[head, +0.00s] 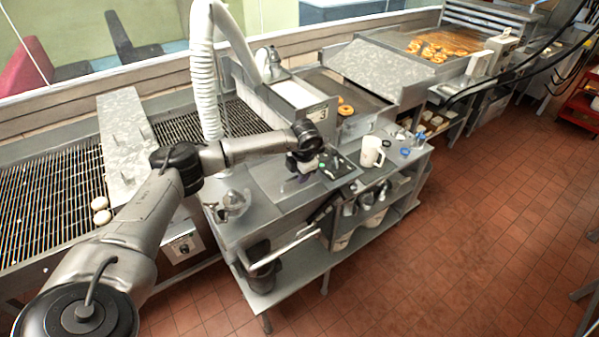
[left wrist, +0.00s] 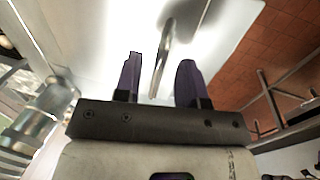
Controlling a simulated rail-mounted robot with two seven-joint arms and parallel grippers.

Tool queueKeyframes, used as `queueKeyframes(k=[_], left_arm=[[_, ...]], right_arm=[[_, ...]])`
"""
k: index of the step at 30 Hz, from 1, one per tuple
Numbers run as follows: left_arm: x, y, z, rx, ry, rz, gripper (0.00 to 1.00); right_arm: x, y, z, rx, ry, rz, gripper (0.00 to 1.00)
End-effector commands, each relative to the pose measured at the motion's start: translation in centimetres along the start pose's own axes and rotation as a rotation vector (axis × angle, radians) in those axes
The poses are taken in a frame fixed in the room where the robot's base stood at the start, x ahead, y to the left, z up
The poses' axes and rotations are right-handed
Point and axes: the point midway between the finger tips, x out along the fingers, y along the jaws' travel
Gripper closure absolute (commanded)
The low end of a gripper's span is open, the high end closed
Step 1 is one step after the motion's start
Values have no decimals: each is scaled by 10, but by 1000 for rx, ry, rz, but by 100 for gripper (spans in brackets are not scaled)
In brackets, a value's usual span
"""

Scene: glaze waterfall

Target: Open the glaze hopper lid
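The glaze hopper lid appears to be the flat grey metal panel (head: 265,178) on top of the steel station in the head view, and it looks closed. In the left wrist view the bright lid surface (left wrist: 100,35) fills the top, with a slim metal handle (left wrist: 163,55) rising from it. My left gripper (head: 299,178) is over the lid, pointing down. In the left wrist view its purple fingers (left wrist: 159,80) are apart, with the handle between them. I cannot tell whether either finger touches the handle. My right gripper is not in view.
A white jug (head: 371,152) stands on the counter right of the lid. A clear container (head: 233,203) sits at the left. Conveyor grates (head: 50,195) run along the left, and a white hose (head: 204,80) hangs behind. The tiled floor (head: 460,235) at right is clear.

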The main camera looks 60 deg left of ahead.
Motion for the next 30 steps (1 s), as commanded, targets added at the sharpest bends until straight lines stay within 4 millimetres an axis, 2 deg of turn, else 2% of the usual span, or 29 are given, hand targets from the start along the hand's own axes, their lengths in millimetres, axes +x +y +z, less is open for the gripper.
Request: queueKeyframes(k=[4, 15, 30], left_arm=[[0, 0, 0, 0, 0, 0, 65], [0, 0, 0, 0, 0, 0, 100], [-3, 2, 0, -2, -1, -11, 100]], right_arm=[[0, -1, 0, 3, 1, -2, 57], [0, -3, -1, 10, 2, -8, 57], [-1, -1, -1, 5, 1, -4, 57]])
